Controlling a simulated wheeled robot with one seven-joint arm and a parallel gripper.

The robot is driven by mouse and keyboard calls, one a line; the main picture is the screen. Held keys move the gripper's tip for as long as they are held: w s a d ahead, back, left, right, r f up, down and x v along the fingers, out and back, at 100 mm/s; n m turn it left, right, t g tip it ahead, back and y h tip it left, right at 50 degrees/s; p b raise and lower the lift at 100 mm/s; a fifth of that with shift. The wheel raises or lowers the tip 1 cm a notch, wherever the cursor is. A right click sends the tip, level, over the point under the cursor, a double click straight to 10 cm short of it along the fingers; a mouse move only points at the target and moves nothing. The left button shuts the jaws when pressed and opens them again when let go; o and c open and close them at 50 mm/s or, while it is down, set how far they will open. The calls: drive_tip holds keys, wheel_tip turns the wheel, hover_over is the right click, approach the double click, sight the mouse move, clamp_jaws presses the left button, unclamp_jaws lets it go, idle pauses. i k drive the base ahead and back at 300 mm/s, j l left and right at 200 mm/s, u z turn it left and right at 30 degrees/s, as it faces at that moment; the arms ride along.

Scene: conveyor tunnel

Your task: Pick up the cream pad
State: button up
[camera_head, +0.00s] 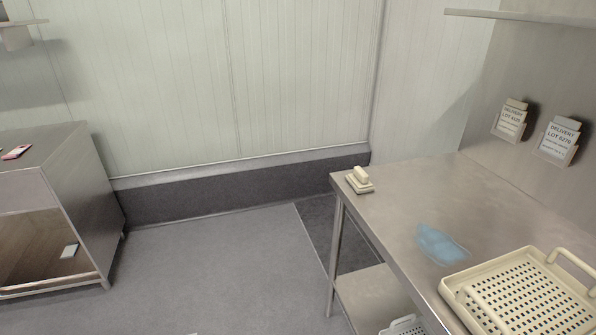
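A small cream pad (358,186) with a raised cream handle block (361,174) on top sits near the far left corner of the steel table (405,205) on the right. It looks upright and nothing touches it from above. My gripper does not show in this view.
A translucent blue item (440,245) lies flat on the table. A cream perforated basket (519,292) with handles stands at the near right. Two label holders (510,121) hang on the wall behind. A steel cabinet (84,185) stands at left. Open grey floor (215,270) lies between.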

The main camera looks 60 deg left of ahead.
sight(359, 180)
drive_tip(key=u, duration=1.25)
